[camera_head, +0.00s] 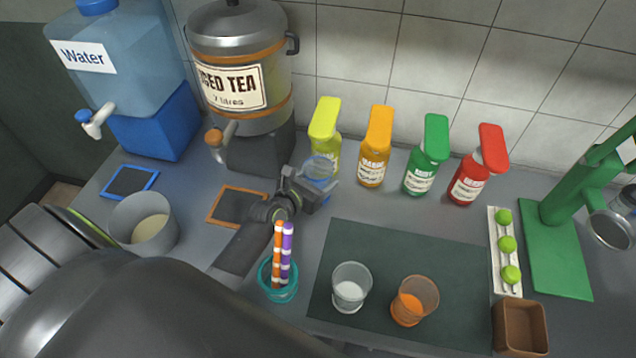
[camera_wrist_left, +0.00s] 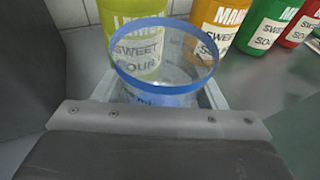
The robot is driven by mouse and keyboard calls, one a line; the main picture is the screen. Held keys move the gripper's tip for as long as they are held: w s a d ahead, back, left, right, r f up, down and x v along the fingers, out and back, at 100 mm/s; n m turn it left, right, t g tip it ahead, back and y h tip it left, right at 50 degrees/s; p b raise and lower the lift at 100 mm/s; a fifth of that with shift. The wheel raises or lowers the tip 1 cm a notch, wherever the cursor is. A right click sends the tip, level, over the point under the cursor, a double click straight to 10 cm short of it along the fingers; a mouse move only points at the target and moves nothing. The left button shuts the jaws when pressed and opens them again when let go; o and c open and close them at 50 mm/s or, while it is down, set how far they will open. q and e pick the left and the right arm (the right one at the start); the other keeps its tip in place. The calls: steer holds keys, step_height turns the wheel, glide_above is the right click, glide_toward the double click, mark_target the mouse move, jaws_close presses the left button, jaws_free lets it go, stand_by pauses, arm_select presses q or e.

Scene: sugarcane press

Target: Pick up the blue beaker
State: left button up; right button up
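The blue beaker (camera_head: 319,171) is clear with a blue rim and stands upright in front of the lime-yellow bottle. My left gripper (camera_head: 310,187) is at the beaker, with its fingers low on the near side in the head view. In the left wrist view the beaker (camera_wrist_left: 165,65) sits between the two grey fingers, its rim above them. The fingers flank it closely; I cannot tell whether they press on it. Its base is hidden behind the gripper. My right gripper is not in view.
Yellow (camera_head: 326,132), orange (camera_head: 376,148), green (camera_head: 427,155) and red (camera_head: 480,165) bottles stand behind. A teal cup with striped straws (camera_head: 281,255) is near my left arm. Clear (camera_head: 351,288) and orange (camera_head: 414,300) beakers stand on the dark mat (camera_head: 400,255). The iced tea dispenser (camera_head: 240,70) is at left.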

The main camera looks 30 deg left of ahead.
arm_select(q)
steer(key=c, duration=0.5)
steer(key=shift+r, duration=0.1)
